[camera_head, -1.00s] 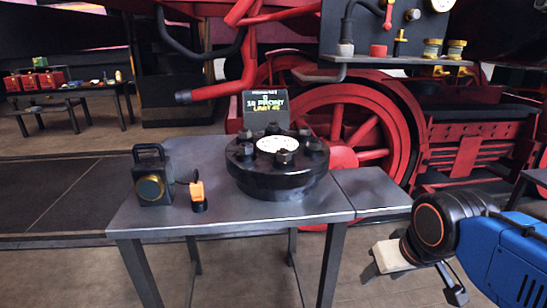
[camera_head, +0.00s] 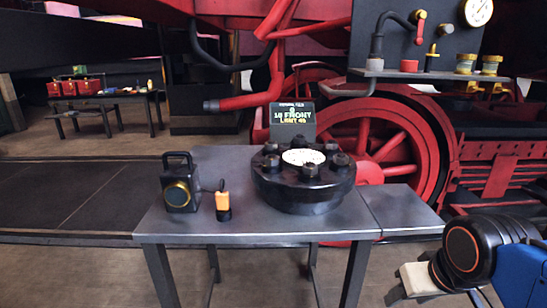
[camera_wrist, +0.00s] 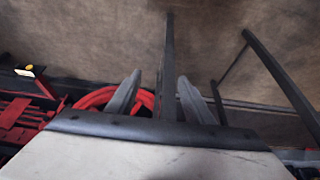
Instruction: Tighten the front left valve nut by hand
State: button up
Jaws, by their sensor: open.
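A round black valve cover (camera_head: 305,203) lies on a grey metal table with a ring of several dark nuts and a white disc on top. The front left nut (camera_head: 271,163) sits on the cover's near left side, seated upright. My gripper (camera_head: 436,297) is low at the right, in front of the table's right side and well apart from the cover. Its fingers are partly cut off by the picture's lower edge there. In the wrist view my gripper (camera_wrist: 158,97) shows two spread grey fingers with nothing held between them. The nuts do not show in the wrist view.
A black lantern (camera_head: 179,185) and a small orange-and-black item (camera_head: 223,206) stand left of the cover. A sign (camera_head: 292,121) stands behind it. The grey table (camera_head: 255,229) has a lower right extension (camera_head: 402,209). A red locomotive wheel (camera_head: 425,155) rises behind.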

dwell(0.3)
notch_tip(320, 180, up, 38)
jog(key=r+n+g, duration=0.1)
jog(key=n+g, duration=0.4)
jog(key=n, duration=0.6)
send_over(272, 155)
notch_tip(272, 155, down, 18)
jog(key=shift+r, duration=0.1)
jog(key=c, duration=1)
